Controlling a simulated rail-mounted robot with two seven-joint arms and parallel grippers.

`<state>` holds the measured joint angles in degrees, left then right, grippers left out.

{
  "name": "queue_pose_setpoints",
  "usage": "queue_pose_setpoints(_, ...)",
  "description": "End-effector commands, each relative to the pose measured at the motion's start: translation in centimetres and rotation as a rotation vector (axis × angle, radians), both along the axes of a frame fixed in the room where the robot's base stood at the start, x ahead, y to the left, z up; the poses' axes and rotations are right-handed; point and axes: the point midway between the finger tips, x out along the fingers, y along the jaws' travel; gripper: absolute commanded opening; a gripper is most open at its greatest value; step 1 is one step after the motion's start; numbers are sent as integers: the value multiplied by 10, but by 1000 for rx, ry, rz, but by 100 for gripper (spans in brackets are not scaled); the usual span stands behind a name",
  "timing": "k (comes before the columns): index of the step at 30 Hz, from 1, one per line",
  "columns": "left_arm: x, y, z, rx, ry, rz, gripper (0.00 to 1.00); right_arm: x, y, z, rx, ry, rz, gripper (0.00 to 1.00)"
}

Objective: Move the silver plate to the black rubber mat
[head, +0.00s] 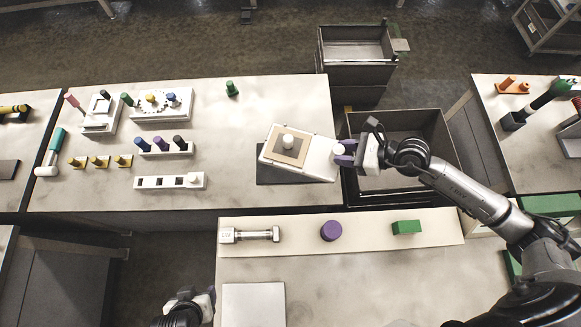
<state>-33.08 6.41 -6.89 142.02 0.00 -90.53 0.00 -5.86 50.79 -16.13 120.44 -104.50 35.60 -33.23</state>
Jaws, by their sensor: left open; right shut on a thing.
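The silver plate (320,158) is a pale, flat plate turned at an angle near the right end of the far table. On it is a tan square (296,152) with a white knob (288,141). My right gripper (345,152) is shut on the plate's right edge. The black rubber mat (262,174) shows under the plate's left and lower side and is largely hidden. I cannot tell whether the plate touches it. My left gripper (209,300) is open and empty at the bottom, left of the near table.
Open dark bins (440,125) stand right of the far table. A long white rack (170,182) and several coloured pegs are left on it. The near bench holds a metal dumbbell-shaped part (250,235), a purple cylinder (331,231), a green block (407,227) and a white panel (253,303).

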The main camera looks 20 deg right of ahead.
Motion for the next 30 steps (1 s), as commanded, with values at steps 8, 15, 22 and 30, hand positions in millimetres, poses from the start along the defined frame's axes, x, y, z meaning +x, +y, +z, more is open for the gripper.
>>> queue_pose_setpoints(8, 0, 1, -58, 3, 0, -2, 62, -21, -21, -89, -12, 0, -35, 1)
queue_pose_setpoints(15, 0, 3, -74, 11, 0, -7, 62, -29, -30, -117, -22, -4, -51, 1)
queue_pose_setpoints(22, -1, 4, -76, 14, 2, -8, 62, -5, -22, -134, -20, -7, -56, 1)
queue_pose_setpoints(30, -1, 3, -78, 11, 1, -6, 62, 46, -2, -168, -20, -4, -56, 1)
